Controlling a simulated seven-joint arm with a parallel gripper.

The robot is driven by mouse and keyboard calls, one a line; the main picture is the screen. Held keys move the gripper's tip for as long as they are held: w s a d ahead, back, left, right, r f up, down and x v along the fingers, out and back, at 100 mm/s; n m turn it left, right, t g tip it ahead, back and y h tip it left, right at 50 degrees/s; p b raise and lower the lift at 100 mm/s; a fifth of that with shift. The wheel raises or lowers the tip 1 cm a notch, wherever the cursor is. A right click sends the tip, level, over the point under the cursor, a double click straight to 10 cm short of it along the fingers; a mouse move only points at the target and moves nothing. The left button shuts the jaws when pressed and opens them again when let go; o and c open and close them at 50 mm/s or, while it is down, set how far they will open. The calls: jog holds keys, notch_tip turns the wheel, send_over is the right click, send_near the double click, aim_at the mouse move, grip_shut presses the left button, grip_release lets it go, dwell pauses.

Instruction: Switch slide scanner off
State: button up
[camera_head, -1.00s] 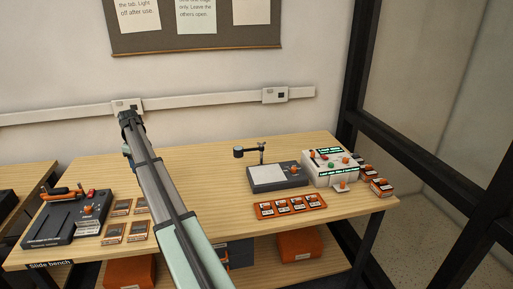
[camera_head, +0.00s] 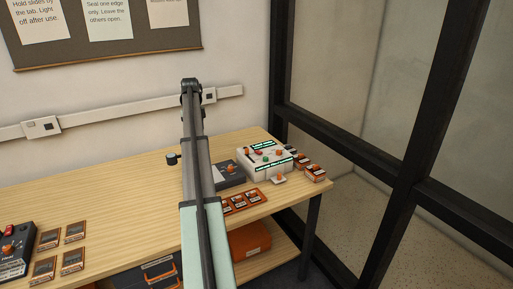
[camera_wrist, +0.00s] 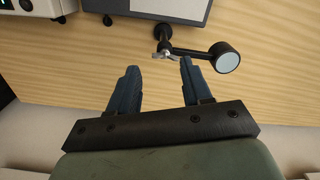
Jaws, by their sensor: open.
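A white device (camera_head: 265,162) with green-lit strips, orange knobs and small buttons stands at the right end of the bench; I cannot read its labels to confirm it is the slide scanner. Its edge shows at the top left of the wrist view (camera_wrist: 38,8). Left of it is a dark grey device (camera_head: 229,176), partly hidden by my arm in the head view. In the wrist view it shows at the top (camera_wrist: 150,10), beside a black jointed stand with a round head (camera_wrist: 226,58). My gripper (camera_wrist: 158,68) is open and empty, its fingertips close to this stand; contact is unclear.
An orange tray of slides (camera_head: 240,203) lies at the bench front, with small boxes (camera_head: 314,173) at the right edge. Several slides (camera_head: 73,233) and a dark device (camera_head: 14,250) are at left. A black-framed glass partition (camera_head: 345,150) stands right.

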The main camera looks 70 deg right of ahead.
jog(key=s+d+r+m, duration=0.2)
jog(key=s+d, duration=0.4)
jog(key=s, duration=0.6)
jog(key=s+d+r+m, duration=0.2)
jog(key=s+d, duration=0.3)
jog(key=s, duration=0.8)
send_near(257, 150)
notch_tip(257, 150, down, 8)
jog(key=shift+a+r, duration=0.15)
jog(key=shift+r, duration=0.05)
grip_shut()
